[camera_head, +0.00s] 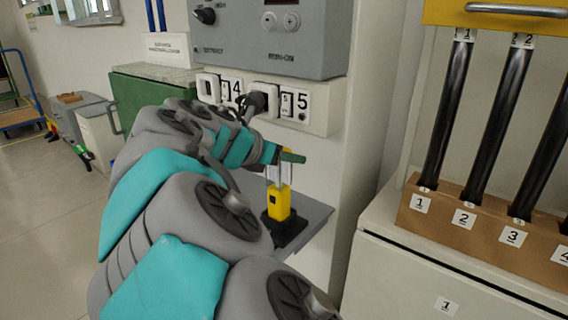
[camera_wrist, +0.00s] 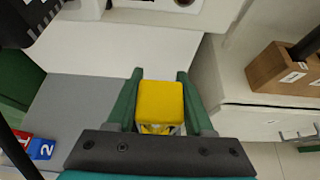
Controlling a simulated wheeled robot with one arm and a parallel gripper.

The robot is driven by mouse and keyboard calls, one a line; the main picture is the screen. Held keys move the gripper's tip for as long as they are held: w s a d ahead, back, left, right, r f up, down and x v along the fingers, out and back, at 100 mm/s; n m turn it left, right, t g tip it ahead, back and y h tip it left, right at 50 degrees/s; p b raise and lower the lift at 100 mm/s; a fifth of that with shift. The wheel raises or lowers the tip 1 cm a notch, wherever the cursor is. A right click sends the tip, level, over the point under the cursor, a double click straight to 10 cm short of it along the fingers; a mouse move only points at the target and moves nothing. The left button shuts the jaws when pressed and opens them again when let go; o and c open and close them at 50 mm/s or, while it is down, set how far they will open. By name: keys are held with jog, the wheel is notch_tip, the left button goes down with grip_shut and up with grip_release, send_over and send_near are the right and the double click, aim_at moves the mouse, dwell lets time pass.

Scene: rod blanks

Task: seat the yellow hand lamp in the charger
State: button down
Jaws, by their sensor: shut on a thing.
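The yellow hand lamp (camera_head: 279,201) stands upright at the black charger (camera_head: 284,229) on a small grey shelf. Its lower end meets the charger; I cannot tell how deep it sits in it. My gripper (camera_head: 288,165) is shut on the lamp's upper part, with a green finger showing in the head view. In the wrist view the yellow lamp (camera_wrist: 160,102) lies between the two green fingers of my gripper (camera_wrist: 161,95). The charger is not clearly visible in the wrist view.
The grey shelf (camera_head: 318,216) juts from the white wall below a grey control panel (camera_head: 270,40) and numbered sockets. On the right, a wooden block (camera_head: 480,215) holds several black rods on a white cabinet (camera_head: 430,275). A green cabinet (camera_head: 150,95) stands at the left.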

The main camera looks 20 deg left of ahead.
jog(key=shift+r, duration=0.15)
jog(key=shift+c, duration=1.4)
grip_release()
